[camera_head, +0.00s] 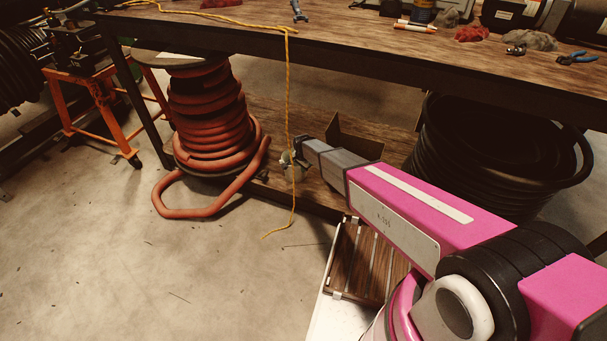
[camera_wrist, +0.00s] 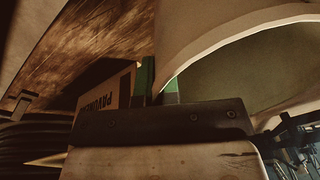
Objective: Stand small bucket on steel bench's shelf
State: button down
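The small bucket (camera_head: 288,172) is a pale, partly hidden shape at the end of my arm in the head view, by the lower shelf (camera_head: 265,112) of the steel bench (camera_head: 330,62). In the wrist view the bucket (camera_wrist: 205,30) is large and pale, with a curved wall and its inside showing. My gripper (camera_wrist: 159,88) has green finger pads on either side of the bucket's wall at the rim, shut on it. In the head view my gripper (camera_head: 299,152) is small and partly hidden. I cannot tell whether the bucket touches the shelf.
A yellow cord (camera_head: 288,90) hangs from the bench top past the bucket. A red hose reel (camera_head: 205,110) stands left; a black coiled hose (camera_head: 480,150) sits right. An open box (camera_head: 355,135) is on the shelf behind my arm; a lettered carton (camera_wrist: 98,100) shows in the wrist view.

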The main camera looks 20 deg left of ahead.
notch_tip(320, 180, down, 4)
jog(key=shift+r, duration=0.1)
jog(key=c, duration=1.4)
grip_release()
jog(key=shift+o, duration=0.2)
